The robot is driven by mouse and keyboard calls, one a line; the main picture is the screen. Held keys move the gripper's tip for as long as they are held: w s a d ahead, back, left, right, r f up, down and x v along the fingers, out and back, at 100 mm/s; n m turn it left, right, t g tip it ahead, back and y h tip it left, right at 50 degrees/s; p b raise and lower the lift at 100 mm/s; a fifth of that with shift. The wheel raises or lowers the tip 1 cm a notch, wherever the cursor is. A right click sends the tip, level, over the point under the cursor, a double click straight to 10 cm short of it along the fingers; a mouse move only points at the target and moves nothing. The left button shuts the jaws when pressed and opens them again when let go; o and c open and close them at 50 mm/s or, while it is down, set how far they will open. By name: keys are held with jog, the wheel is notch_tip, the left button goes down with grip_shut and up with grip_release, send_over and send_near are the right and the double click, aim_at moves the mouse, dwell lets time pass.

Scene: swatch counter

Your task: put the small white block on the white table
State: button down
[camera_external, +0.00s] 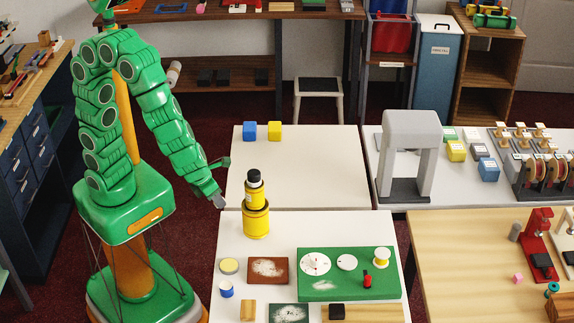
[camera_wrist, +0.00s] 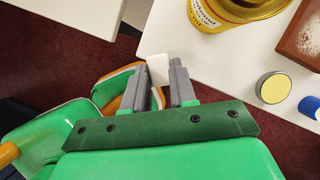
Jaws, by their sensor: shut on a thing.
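My gripper (camera_external: 219,201) hangs just left of the near white table (camera_external: 231,246), by its back left corner. In the wrist view my gripper (camera_wrist: 160,88) is shut on the small white block (camera_wrist: 158,69), which sticks out past the fingertips. Dark red floor shows around the fingers, and the white table top (camera_wrist: 172,40) starts beside the block. I cannot make out the block in the external view. Another white table (camera_external: 300,180) stands behind, bearing a blue block (camera_external: 249,131) and a yellow block (camera_external: 275,132).
A yellow tin with a black-capped bottle on it (camera_external: 256,222) stands near my gripper. A round tin (camera_external: 229,266), a blue-white pot (camera_external: 226,290), a brown board (camera_external: 268,270) and a green board (camera_external: 330,286) fill the near table's front. The back table's middle is clear.

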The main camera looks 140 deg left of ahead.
jog(key=w+d+r+m, duration=0.1)
jog(key=w+d+r, duration=0.1)
jog(key=w+d, duration=0.45)
jog(key=w+d+r, duration=0.2)
jog(key=w+d, duration=0.2)
jog(key=d, duration=0.6)
jog(key=w+d+r+m, duration=0.1)
jog(key=w+d+r, duration=0.1)
jog(key=w+d, duration=0.45)
send_over(223, 318)
jog(key=s+d, duration=0.1)
jog(key=s, duration=0.1)
jog(key=shift+t, duration=0.4)
notch_tip(223, 318, down, 8)
jog(key=shift+d+f, duration=0.1)
jog(key=shift+f, duration=0.05)
jog(key=shift+w+d+f, duration=0.1)
jog(key=shift+w+f, duration=0.6)
jog(key=shift+f, duration=1.65)
jog(key=shift+f, duration=0.15)
jog(key=c, duration=0.9)
grip_release()
